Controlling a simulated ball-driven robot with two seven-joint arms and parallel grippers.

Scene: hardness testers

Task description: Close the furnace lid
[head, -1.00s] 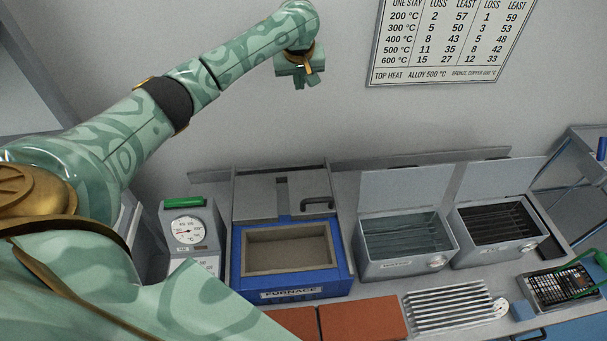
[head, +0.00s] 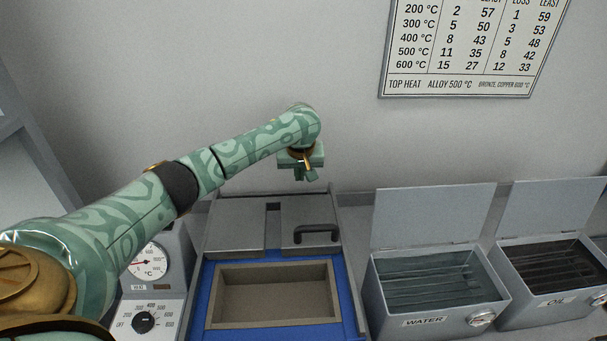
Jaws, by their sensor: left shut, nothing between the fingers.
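The blue furnace (head: 203,300) stands at the bottom middle of the head view, its empty grey-brown chamber (head: 275,290) uncovered. Its grey lid (head: 236,224) lies back behind the chamber, with a dark handle (head: 316,232) on its right part. My left gripper (head: 306,176) is shut and empty. It hangs in front of the wall, above and behind the lid in the picture, near the handle but apart from it. My right gripper is not in view.
A water tank (head: 390,313) and an oil tank (head: 520,303) with raised lids stand to the right of the furnace. A dial controller (head: 163,288) stands to its left, partly behind my left arm. A temperature chart (head: 462,85) hangs on the wall.

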